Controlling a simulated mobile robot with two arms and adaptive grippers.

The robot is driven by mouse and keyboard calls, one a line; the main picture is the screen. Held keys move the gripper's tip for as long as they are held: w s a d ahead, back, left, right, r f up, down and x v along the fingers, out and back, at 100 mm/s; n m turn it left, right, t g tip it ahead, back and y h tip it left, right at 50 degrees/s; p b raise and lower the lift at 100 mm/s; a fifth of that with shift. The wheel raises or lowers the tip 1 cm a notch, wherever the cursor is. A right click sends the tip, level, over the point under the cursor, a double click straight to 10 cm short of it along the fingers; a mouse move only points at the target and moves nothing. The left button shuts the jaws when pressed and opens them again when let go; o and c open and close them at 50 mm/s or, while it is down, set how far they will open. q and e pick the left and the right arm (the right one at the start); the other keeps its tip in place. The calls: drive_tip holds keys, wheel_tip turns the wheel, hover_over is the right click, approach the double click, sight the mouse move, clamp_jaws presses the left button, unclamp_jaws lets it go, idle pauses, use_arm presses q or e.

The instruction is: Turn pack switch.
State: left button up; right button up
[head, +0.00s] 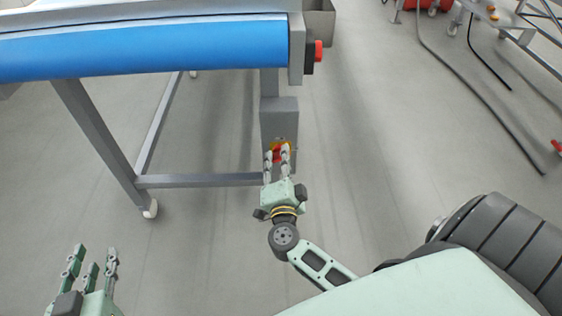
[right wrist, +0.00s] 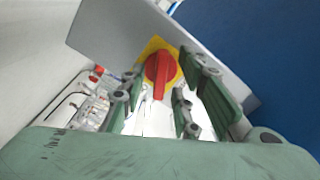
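The pack switch is a red rotary knob on a yellow plate (head: 279,143), on the front of a grey box (head: 279,116) under the end of the conveyor. In the right wrist view the red knob (right wrist: 160,68) sits between and just beyond the fingertips of my right gripper (right wrist: 155,90). My right gripper (head: 277,152) is open, its fingers reaching to either side of the knob; I cannot tell whether they touch it. My left gripper (head: 90,265) is open and empty at the lower left, far from the switch.
The conveyor with a blue belt (head: 150,48) stands above on grey legs (head: 100,140). A red button (head: 318,50) sticks out at its end. A dark cable (head: 470,90) lies on the floor at the right. The floor (head: 210,215) around my right arm is clear.

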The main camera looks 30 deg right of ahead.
drive_tip(key=shift+c, duration=0.5)
clamp_jaws()
use_arm(q)
drive_tip(key=shift+f, duration=0.1)
drive_tip(key=s+a+f+g+y+p, duration=0.1)
drive_tip(key=s+a+f+g+p, duration=0.3)
drive_tip(key=s, duration=0.4)
drive_tip(key=s+a+f+g+y+p, duration=0.2)
drive_tip(key=s+f+g, duration=0.35)
drive_tip(key=s, duration=0.35)
wheel_tip(320, 180, down, 10)
drive_tip(key=w+g+p, duration=0.1)
drive_tip(key=w+p, duration=0.1)
drive_tip(key=shift+d+n+p, duration=0.3)
drive_tip(key=shift+p, duration=0.1)
use_arm(e)
drive_tip(key=shift+f+n, duration=0.1)
drive_tip(key=shift+n, duration=3)
